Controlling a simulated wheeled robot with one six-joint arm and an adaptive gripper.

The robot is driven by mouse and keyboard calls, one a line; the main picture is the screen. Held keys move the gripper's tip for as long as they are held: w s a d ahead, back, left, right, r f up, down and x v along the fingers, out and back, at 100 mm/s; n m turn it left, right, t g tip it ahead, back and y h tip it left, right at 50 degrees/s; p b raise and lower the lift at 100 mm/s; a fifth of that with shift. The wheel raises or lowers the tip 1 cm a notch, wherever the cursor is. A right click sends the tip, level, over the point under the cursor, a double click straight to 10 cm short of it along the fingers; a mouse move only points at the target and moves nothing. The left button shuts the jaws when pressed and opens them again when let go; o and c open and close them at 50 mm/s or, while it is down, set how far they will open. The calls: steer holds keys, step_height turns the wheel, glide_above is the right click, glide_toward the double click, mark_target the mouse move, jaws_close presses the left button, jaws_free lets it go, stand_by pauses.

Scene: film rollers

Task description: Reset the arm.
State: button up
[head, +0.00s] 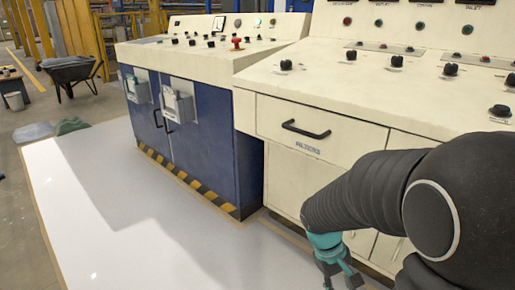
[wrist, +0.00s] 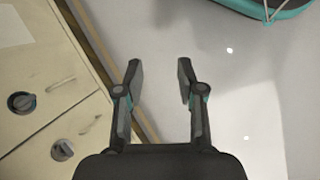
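My gripper (wrist: 159,82) is open and empty in the wrist view. Its two dark fingers are apart, with pale floor and a brown cabinet edge showing behind them. In the head view my arm reaches down at the right, in front of the cream console (head: 312,124). Only the teal and grey upper part of the gripper shows there, at the bottom edge, and its fingertips are cut off.
A cream drawer with a black handle (head: 305,130) is close beside my arm. A blue cabinet (head: 200,135) with a striped base stands left of it. Black knobs line the console tops. The glossy white floor (head: 110,220) at the left is clear. A wheelbarrow (head: 72,70) stands far back.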

steer(key=s+a+r+m+t+y+p, duration=0.2)
steer(key=s+r, duration=0.3)
steer(key=r, duration=0.6)
steer(key=s+a+r+m+t+y+p, duration=0.2)
steer(key=s+r+t+p, duration=0.1)
steer(key=r, duration=0.7)
steer(key=s+t, duration=0.1)
steer(key=t, duration=0.1)
steer(key=shift+s+a+r+t, duration=0.2)
steer(key=shift+s+r+t, duration=0.1)
steer(key=shift+s+r, duration=0.1)
